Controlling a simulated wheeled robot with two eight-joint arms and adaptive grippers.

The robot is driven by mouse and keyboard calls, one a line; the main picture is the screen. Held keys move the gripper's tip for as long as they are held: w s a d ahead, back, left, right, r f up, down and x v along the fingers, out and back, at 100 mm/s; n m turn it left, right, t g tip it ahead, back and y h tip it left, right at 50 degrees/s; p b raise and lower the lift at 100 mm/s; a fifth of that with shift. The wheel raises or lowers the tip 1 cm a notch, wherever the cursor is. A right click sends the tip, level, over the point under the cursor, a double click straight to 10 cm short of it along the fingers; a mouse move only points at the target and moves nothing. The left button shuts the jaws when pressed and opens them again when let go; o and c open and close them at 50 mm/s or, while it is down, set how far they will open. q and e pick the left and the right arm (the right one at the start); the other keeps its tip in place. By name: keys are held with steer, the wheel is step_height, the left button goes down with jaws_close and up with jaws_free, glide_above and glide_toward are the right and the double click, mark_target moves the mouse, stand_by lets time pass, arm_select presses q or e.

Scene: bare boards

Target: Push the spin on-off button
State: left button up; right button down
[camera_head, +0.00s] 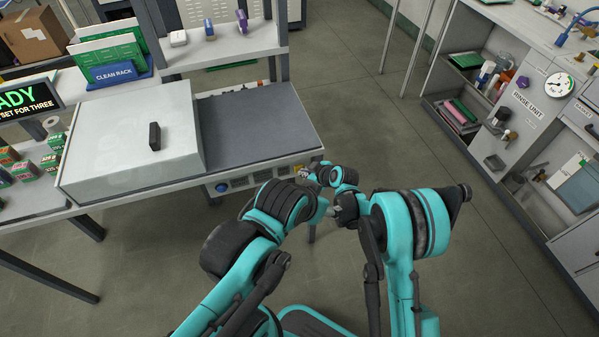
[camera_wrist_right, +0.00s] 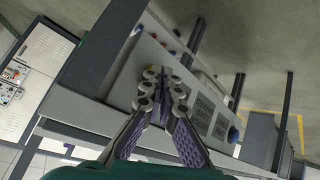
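The front panel of the bench unit (camera_head: 240,183) carries small controls under the dark work surface. My right gripper (camera_head: 303,173) is close in front of the panel. In the wrist view its fingers (camera_wrist_right: 162,76) look shut, with nothing between them, and cover part of the panel. My left gripper is not clearly distinguishable among the arm links.
A white lidded box with a black handle (camera_head: 154,137) stands on the bench left of the dark surface (camera_head: 262,125). A shelf unit (camera_head: 225,45) rises behind. A cabinet with a gauge (camera_head: 560,85) stands at the right. Open floor (camera_head: 375,130) lies between.

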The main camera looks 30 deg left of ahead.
steer(key=s+d+b, duration=0.1)
steer(key=s+d, duration=0.3)
steer(key=shift+d+b, duration=0.25)
steer(key=shift+b, duration=0.1)
steer(key=shift+w, duration=0.1)
stand_by(0.5)
steer(key=d+r+m+t+h, duration=0.15)
steer(key=d+r+m, duration=0.25)
steer(key=d+r, duration=0.6)
steer(key=d+r+m+t+h, duration=0.1)
steer(key=d+r+m+h, duration=0.15)
steer(key=d+r, duration=0.75)
steer(key=s+d+m+h, duration=0.1)
steer(key=s+d+m, duration=0.2)
steer(key=d, duration=0.6)
steer(key=s+d+m+h, duration=0.2)
steer(key=s+d+m, duration=0.2)
steer(key=s+d, duration=0.4)
steer(key=s+d+m+t+h, duration=0.1)
steer(key=s+d+m, duration=0.2)
steer(key=s+d, duration=0.3)
steer(key=d+r, duration=0.1)
steer(key=d, duration=0.3)
steer(key=shift+m+h, duration=0.3)
steer(key=shift+m, duration=0.05)
